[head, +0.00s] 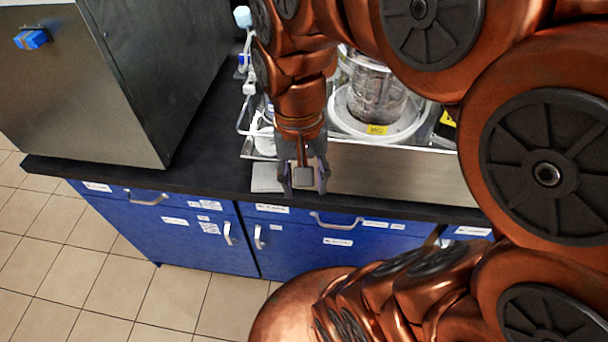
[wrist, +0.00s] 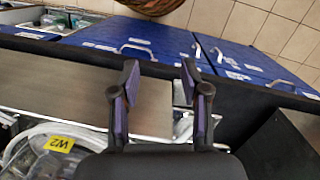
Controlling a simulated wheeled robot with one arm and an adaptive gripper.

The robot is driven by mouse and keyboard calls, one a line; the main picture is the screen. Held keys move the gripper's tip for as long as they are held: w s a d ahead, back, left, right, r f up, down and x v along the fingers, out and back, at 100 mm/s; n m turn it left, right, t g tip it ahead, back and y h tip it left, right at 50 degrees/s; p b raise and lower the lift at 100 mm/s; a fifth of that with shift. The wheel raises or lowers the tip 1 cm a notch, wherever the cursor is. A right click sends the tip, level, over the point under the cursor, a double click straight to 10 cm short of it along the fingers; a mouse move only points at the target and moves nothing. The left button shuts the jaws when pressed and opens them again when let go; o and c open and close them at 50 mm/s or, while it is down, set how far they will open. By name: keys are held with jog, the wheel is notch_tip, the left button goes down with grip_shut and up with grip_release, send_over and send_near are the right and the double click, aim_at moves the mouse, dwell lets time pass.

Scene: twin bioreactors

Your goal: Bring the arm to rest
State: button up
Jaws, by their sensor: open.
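My gripper (head: 305,180) hangs at the end of my copper-coloured arm, pointing down near the front edge of the black bench top. In the wrist view my gripper (wrist: 158,80) shows its two dark fingers with purple inner sides, spread apart with nothing between them. Beyond the fingers are the bench edge and the blue cabinet fronts. The arm is bent, and its large joints cover much of the right side of the head view.
A bioreactor vessel (head: 376,95) with a yellow label stands in a metal tray (head: 400,172) behind my gripper. A large grey box (head: 120,75) stands on the left of the bench (head: 215,180). Blue cabinets (head: 200,235) with handles are below. Tiled floor (head: 60,250) is clear at the front left.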

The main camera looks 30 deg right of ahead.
jog(key=s+a+f+n, duration=0.1)
jog(key=s+f+n, duration=0.4)
jog(key=s, duration=0.1)
jog(key=shift+a, duration=0.4)
jog(key=shift+s, duration=0.1)
jog(key=shift+c, duration=0.3)
